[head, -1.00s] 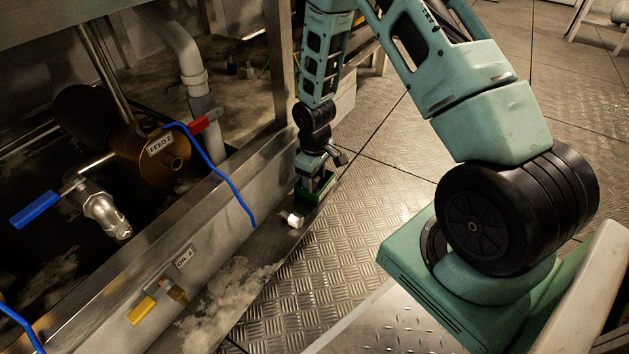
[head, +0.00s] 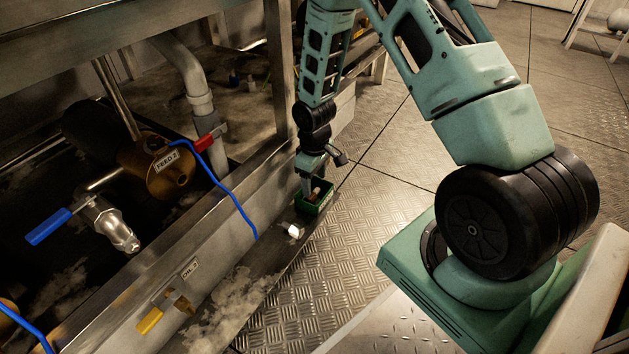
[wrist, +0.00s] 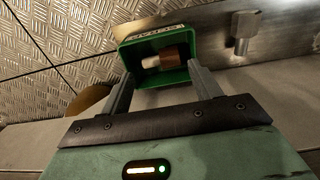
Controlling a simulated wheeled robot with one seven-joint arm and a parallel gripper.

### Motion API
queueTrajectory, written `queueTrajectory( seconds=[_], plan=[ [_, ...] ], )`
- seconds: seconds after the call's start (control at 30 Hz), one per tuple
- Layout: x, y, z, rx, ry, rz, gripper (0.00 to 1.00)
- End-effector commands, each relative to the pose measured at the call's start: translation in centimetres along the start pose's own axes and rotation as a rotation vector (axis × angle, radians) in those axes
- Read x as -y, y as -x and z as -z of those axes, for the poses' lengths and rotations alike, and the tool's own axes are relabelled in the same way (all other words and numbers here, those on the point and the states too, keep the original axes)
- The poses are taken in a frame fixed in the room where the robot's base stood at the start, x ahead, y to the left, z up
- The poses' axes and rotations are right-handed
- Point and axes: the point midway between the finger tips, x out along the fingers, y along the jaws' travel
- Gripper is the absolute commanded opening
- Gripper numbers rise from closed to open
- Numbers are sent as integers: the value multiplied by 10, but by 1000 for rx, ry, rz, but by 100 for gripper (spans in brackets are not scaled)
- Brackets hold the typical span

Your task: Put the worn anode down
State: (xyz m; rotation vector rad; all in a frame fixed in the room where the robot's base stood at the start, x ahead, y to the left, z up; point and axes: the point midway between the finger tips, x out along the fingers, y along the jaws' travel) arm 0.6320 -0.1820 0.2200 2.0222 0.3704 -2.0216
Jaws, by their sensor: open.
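The worn anode, a short brown cylinder with a pale end (wrist: 172,62), lies on its side inside a small green bin (wrist: 183,79). The bin has a label on its far rim in the wrist view. In the head view the green bin (head: 325,204) sits on the ledge beside the frame, with a bit of brown showing inside it. My gripper (wrist: 162,78) is open and empty. Its two fingers stand apart at the near side of the bin, with the anode beyond and between their tips. In the head view my gripper (head: 308,188) is just above the bin.
A pale metal fitting (head: 294,230) stands on the ledge near the bin. Open tread-plate floor (head: 370,235) lies to the right.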

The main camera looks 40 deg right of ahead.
Motion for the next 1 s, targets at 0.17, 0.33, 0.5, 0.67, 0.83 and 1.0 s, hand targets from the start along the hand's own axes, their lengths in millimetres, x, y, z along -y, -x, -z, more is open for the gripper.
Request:
queueTrajectory(
  seconds=[0.17,0.33,0.5,0.67,0.83,1.0],
  plan=[
    [0,46,0,0,-1,0,63],
    [0,72,0,0,0,0,63],
    [12,91,5,-5,9,2,63],
    [63,136,17,-22,45,13,63],
    [159,211,6,-37,118,34,63],
    [245,270,-44,-38,201,49,63]
  ],
)
